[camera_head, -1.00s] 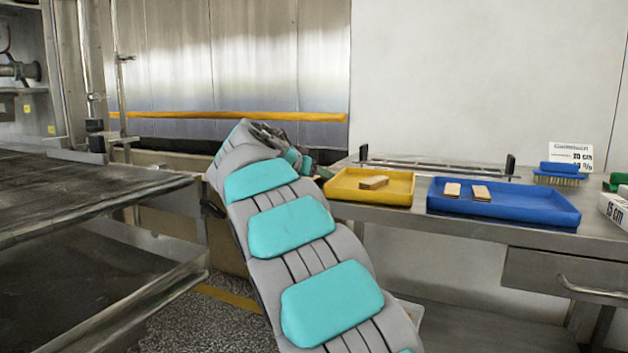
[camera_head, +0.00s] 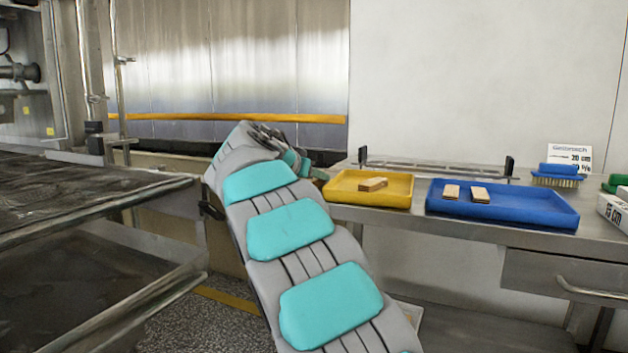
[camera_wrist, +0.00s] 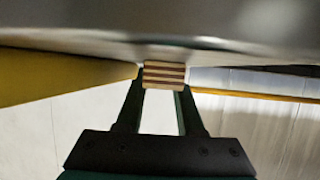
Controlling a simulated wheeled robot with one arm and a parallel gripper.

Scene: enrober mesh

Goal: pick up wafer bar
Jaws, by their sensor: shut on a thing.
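A wafer bar (camera_wrist: 164,74) with light and dark layers shows end-on in the wrist view, between the fingertips of my gripper (camera_wrist: 162,86). The gripper is shut on it. A wafer bar (camera_head: 451,191) and another wafer bar (camera_head: 480,194) lie apart in the blue tray (camera_head: 540,211).
The trays stand on a steel table (camera_head: 470,232). A rail (camera_head: 430,170) runs behind them. A blue brush (camera_head: 558,173) and a sign (camera_head: 570,152) are at the right. A dark mesh conveyor (camera_head: 80,200) is at the left. A yellow surface (camera_wrist: 50,78) is close in the wrist view.

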